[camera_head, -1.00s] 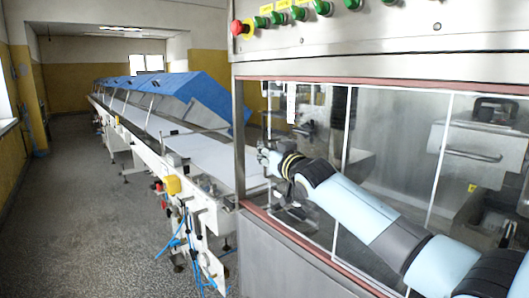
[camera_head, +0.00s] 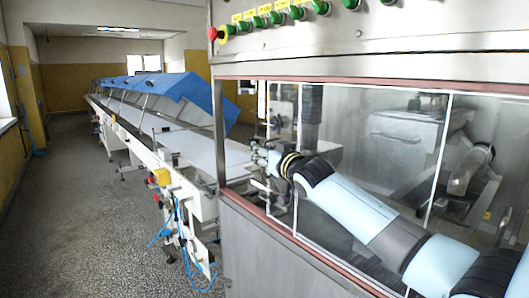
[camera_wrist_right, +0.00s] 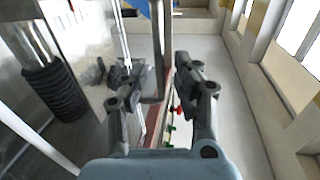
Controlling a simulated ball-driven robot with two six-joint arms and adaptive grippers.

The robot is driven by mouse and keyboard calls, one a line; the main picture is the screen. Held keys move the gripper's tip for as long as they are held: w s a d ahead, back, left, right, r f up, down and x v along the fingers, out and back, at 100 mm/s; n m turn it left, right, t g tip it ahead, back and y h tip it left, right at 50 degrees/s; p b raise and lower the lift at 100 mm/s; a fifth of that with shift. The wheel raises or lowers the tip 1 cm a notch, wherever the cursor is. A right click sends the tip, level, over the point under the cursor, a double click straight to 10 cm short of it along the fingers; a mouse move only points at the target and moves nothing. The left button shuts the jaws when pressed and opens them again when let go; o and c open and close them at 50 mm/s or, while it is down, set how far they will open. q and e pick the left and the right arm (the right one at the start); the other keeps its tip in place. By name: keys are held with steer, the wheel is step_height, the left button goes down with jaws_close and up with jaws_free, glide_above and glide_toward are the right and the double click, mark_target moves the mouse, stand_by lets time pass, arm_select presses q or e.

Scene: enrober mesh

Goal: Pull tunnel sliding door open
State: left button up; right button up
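The tunnel's clear sliding door panes (camera_head: 365,150) fill the metal-framed opening at the right of the head view, with thin white edges. My right gripper (camera_head: 266,160) is at the opening's left part, at a white pane edge, a little right of the metal corner post (camera_head: 219,135). In the wrist view the right gripper (camera_wrist_right: 158,92) has its two dark fingers apart. A thin grey bar (camera_wrist_right: 158,50), perhaps a handle, shows between them; I cannot tell whether they touch it. My left gripper is in neither view.
A control panel with green buttons (camera_head: 277,17) and a red knob (camera_head: 214,34) sits above the opening. A long white conveyor (camera_head: 190,145) with blue covers (camera_head: 185,93) runs back to the left. The grey floor (camera_head: 95,220) at the left is clear.

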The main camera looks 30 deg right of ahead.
steer(key=s+a, duration=0.1)
steer(key=s, duration=1.1)
steer(key=shift+a, duration=0.2)
